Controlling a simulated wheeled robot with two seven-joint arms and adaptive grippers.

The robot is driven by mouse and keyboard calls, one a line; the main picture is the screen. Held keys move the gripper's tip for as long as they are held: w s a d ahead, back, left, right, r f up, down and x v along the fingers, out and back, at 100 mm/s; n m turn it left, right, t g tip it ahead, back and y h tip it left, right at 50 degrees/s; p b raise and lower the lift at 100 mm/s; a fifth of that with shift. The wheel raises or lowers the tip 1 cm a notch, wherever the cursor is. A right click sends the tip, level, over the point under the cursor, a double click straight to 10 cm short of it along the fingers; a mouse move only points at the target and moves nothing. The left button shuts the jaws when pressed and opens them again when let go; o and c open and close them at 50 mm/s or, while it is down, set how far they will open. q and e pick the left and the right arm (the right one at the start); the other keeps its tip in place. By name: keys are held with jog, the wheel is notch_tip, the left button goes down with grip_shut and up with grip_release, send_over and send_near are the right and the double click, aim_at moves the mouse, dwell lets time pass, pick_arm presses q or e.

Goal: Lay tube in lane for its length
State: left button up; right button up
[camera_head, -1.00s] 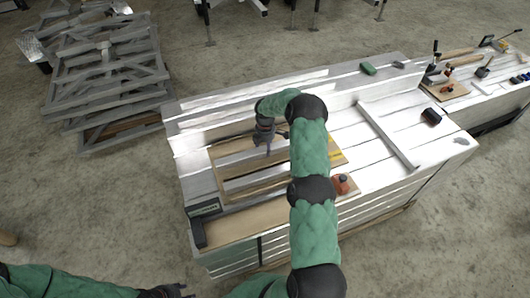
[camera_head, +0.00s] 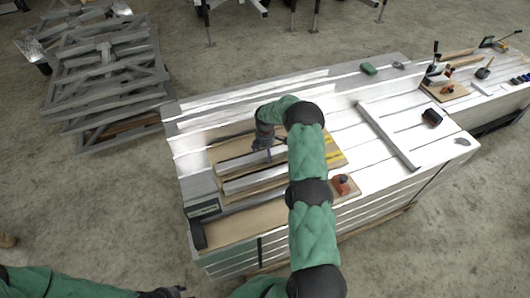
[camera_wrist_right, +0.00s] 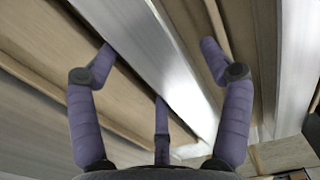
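Two silver tubes lie along the wooden lane board on the bench: an upper tube (camera_head: 236,163) and a lower tube (camera_head: 250,181). The board (camera_head: 334,157) has lengthwise lanes with yellow marks at its right end. My right gripper (camera_head: 268,154) is low over the board at the upper tube. In the right wrist view, its fingers (camera_wrist_right: 158,50) are spread on both sides of a silver tube (camera_wrist_right: 150,55), with a gap at the right finger. Another silver length (camera_wrist_right: 294,70) runs along the right. My left gripper (camera_head: 170,292) is at the bottom edge; its fingers are unclear.
A long metal bar (camera_head: 388,135) lies right of the board. An orange-red tool (camera_head: 341,184) stands near the board's front right corner. A green block (camera_head: 368,69) and a black block (camera_head: 432,117) are on the bench. Stacked grey frames (camera_head: 105,85) stand at the left.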

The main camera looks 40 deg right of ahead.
aim_at(265, 152)
notch_tip(265, 152, up, 12)
jog(key=p, duration=0.3)
jog(key=shift+r, duration=0.15)
dwell(0.4)
